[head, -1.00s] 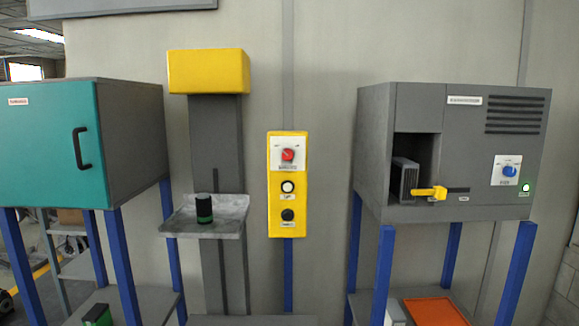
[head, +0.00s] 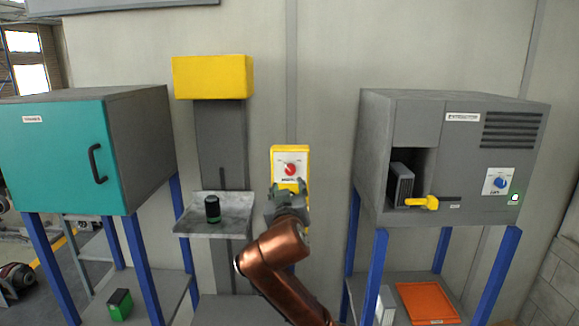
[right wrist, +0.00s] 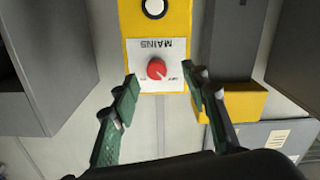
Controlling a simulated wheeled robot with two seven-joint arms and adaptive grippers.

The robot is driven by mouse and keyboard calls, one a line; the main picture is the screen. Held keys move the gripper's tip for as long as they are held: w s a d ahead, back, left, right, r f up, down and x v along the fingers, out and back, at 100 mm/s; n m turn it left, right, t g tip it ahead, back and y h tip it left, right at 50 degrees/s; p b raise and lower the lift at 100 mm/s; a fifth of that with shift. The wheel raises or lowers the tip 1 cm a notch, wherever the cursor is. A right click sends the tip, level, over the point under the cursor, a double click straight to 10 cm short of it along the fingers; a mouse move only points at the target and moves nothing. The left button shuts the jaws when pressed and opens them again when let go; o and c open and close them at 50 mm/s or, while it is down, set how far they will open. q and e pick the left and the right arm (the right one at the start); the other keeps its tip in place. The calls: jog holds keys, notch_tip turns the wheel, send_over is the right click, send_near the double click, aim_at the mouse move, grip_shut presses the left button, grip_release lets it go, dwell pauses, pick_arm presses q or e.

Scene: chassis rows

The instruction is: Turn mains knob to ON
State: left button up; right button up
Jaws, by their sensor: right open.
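The red mains knob (head: 290,170) sits on a white plate at the top of the yellow control box (head: 275,160) on the wall. In the right wrist view the knob (right wrist: 156,68) appears upside down with the label MAINS. My right gripper (head: 288,187) is just below the knob in the head view. In the right wrist view its open fingers (right wrist: 163,84) stand on either side of the knob, apart from it. The exact gap in depth cannot be told. My arm hides the lower part of the box. My left gripper is not in view.
To the right stands the grey extractor cabinet (head: 400,105) with a yellow lever (head: 422,203) and a blue knob (head: 500,183). To the left are a teal cabinet (head: 60,160) and a tray (head: 190,225) holding a dark cylinder (head: 212,209) below a yellow block (head: 213,77).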

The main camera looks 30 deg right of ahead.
aim_at(290, 171)
jog(key=w+d+p, duration=0.1)
jog(key=w+d+r+p, duration=0.1)
jog(key=w, duration=0.1)
jog(key=w+d+p, duration=0.1)
jog(key=w, duration=0.1)
jog(key=shift+d+r, duration=0.4)
jog(key=shift+w+d+f+p, duration=0.15)
jog(key=shift+w+p, duration=0.15)
jog(key=shift+w, duration=0.15)
grip_shut()
